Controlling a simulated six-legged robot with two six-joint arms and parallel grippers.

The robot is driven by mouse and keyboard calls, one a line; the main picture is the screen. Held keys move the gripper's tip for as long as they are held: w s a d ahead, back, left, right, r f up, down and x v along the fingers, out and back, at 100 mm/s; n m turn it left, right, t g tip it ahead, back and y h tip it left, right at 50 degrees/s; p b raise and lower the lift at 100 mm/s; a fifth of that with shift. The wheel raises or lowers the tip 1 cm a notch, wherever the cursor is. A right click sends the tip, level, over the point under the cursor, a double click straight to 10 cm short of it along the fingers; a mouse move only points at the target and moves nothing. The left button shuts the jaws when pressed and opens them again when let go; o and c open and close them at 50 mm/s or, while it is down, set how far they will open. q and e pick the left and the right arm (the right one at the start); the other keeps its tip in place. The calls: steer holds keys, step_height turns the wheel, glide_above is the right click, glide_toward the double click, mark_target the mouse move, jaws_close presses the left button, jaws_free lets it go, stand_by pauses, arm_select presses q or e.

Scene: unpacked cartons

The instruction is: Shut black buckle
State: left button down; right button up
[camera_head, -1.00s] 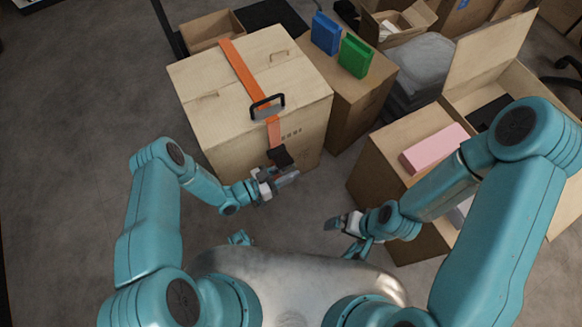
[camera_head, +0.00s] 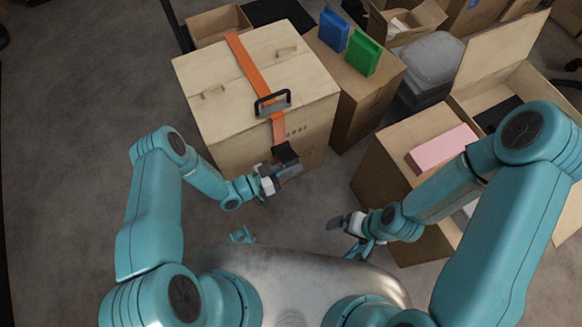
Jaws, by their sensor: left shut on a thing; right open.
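The black buckle (camera_head: 273,103) is a rectangular frame at the front top edge of a big carton (camera_head: 215,125), standing tilted on an orange strap (camera_head: 249,66). The strap runs over the carton's top and down its front face to a black end piece (camera_head: 285,153). My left gripper (camera_head: 282,173) is at the carton's front, below the buckle and apart from it. It is shut on the black end piece, though its fingers partly hide the contact. My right gripper (camera_head: 340,222) is open and empty, low and to the right, well away from the buckle.
A carton with a blue box (camera_head: 334,30) and a green box (camera_head: 363,55) on it stands right of the strapped carton. An open carton with a pink box (camera_head: 442,150) is near my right arm. Floor (camera_head: 75,130) at left is clear.

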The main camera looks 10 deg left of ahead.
mark_target(290, 160)
arm_select(q)
steer(key=r+n, duration=0.1)
steer(key=r+n+b, duration=0.1)
steer(key=shift+s+d+n, duration=0.1)
steer(key=shift+d+n, duration=0.1)
steer(key=shift+n, duration=0.2)
steer(key=shift+w+a+r+n+b, duration=0.15)
steer(key=shift+r+n+b, duration=0.2)
steer(key=shift+n, duration=0.3)
steer(key=shift+w+r+n+b, duration=0.15)
steer(key=shift+r+n+b, duration=0.1)
steer(key=shift+r+n, duration=0.3)
steer(key=c, duration=1.3)
jaws_free()
steer(key=shift+o, duration=0.5)
steer(key=shift+a+f, duration=0.1)
steer(key=shift+a, duration=0.05)
steer(key=shift+w, duration=0.1)
